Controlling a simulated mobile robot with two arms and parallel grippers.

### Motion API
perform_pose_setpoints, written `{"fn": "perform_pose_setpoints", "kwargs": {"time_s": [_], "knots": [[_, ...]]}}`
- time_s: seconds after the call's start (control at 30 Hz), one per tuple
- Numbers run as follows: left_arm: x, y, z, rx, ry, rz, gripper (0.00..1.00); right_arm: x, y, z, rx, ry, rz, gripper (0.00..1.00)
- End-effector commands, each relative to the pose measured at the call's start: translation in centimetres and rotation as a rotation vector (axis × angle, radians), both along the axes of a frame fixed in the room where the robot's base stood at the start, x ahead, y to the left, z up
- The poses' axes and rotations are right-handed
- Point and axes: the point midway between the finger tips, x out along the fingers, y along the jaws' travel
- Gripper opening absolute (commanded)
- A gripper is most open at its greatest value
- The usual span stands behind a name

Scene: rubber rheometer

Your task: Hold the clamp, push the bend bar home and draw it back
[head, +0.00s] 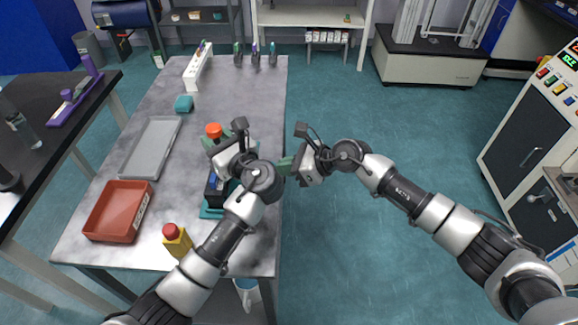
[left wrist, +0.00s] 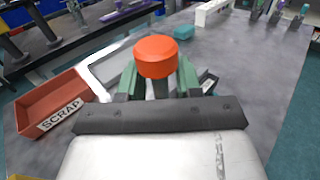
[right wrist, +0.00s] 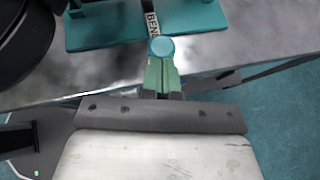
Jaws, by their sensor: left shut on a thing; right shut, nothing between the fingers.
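The clamp shows its orange-red knob (head: 213,130) over the table; in the left wrist view the knob (left wrist: 156,56) stands between green fingers. My left gripper (head: 210,143) is shut on the clamp below this knob. The teal bend fixture (head: 208,212) is mostly hidden behind my left arm in the head view. In the right wrist view its teal plate (right wrist: 105,32) bears a partly hidden label reading "BEN". A round teal bar end (right wrist: 161,48) lies at the fingertips of my right gripper (head: 283,165), which is shut and empty. I cannot tell whether they touch.
A teal block (head: 184,103) and a white rack (head: 190,80) are farther back. Floor is open right of the table.

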Motion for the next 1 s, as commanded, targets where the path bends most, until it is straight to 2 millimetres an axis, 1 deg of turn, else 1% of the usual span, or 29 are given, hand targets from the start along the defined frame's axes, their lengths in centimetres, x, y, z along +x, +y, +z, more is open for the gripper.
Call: {"fn": "perform_pose_setpoints", "kwargs": {"time_s": [0.07,0.3,0.4,0.77,0.87,0.97,1.0], "knots": [[0.0,0.0,0.0,0.0,0.0,0.001,0.0,0.0,0.3,0.0,0.001,0.0,0.001,0.0],[0.0,0.0,0.0,-0.001,0.001,-0.001,0.01,0.1,4.0,0.1,0.002,0.0,0.003,0.0],[0.0,-0.1,0.0,-0.001,0.001,-0.001,0.0,0.0,4.7,0.0,0.001,0.0,0.002,0.0],[0.0,-0.1,0.0,-0.002,-0.001,-0.002,0.0,-0.1,4.6,0.0,0.002,0.0,0.003,0.0],[0.0,-0.1,0.0,-0.001,0.0,-0.002,0.0,-0.2,3.9,0.0,0.002,0.0,0.002,0.0],[0.0,0.0,0.0,-0.001,0.0,-0.001,0.0,-0.6,2.2,0.0,0.0,0.0,-0.001,0.0],[0.0,0.0,-0.1,-0.001,0.001,-0.001,0.0,-0.8,1.4,-0.1,0.0,0.0,-0.002,0.0]]}}
